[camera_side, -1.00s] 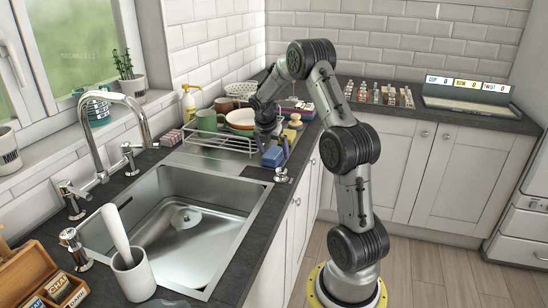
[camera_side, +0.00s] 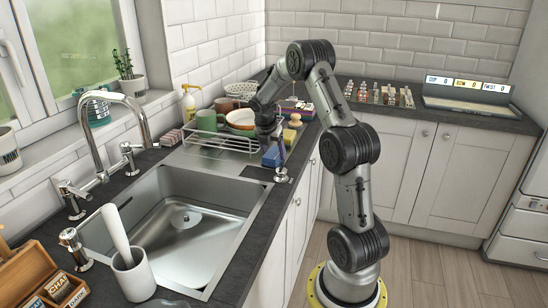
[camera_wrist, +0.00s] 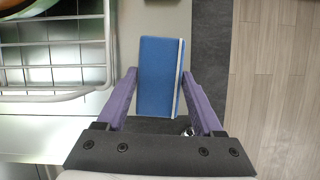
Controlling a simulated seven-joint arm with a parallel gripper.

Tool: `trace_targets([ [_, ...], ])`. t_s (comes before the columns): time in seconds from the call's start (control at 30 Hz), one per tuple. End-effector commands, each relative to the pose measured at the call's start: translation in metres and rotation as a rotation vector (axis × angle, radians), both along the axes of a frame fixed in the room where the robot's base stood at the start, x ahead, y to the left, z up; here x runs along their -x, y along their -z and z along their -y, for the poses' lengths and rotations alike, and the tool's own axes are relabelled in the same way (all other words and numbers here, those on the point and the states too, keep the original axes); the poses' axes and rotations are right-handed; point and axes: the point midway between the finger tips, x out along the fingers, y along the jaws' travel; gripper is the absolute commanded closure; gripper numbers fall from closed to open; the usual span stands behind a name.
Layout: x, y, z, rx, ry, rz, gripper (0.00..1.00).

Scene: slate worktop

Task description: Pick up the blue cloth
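The blue cloth (camera_wrist: 158,80) is a folded blue rectangle with a pale stripe along its right edge in the wrist view. In the side view the cloth (camera_side: 271,156) sits at the counter's front edge, beside the dish rack. My gripper (camera_wrist: 160,72) has its two purple fingers spread, one on each side of the cloth. The fingertips are close to the cloth's long edges, with only slim gaps showing. In the side view my gripper (camera_side: 277,140) is low over the cloth and partly hides it.
A wire dish rack (camera_wrist: 55,95) with dishes stands close to the left of the cloth. A yellow item (camera_side: 290,136) and a wooden-topped brush (camera_side: 295,120) are behind it. The sink (camera_side: 185,215) and a metal knob (camera_side: 282,175) are in front.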

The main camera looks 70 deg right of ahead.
Motion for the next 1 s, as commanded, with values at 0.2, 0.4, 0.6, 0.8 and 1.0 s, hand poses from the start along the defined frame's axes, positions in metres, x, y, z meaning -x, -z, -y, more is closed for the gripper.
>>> trace_targets([
  [0.2,0.000,0.000,0.000,0.000,0.000,0.000,0.81],
  [0.4,0.000,0.000,0.000,0.000,0.000,0.000,0.87],
  [0.6,0.000,-0.005,0.000,0.002,-0.001,0.002,0.87],
  [0.8,-0.001,-0.031,0.001,0.004,0.000,0.004,0.87],
  [1.0,0.017,-0.073,-0.023,0.005,0.000,0.005,0.87],
])
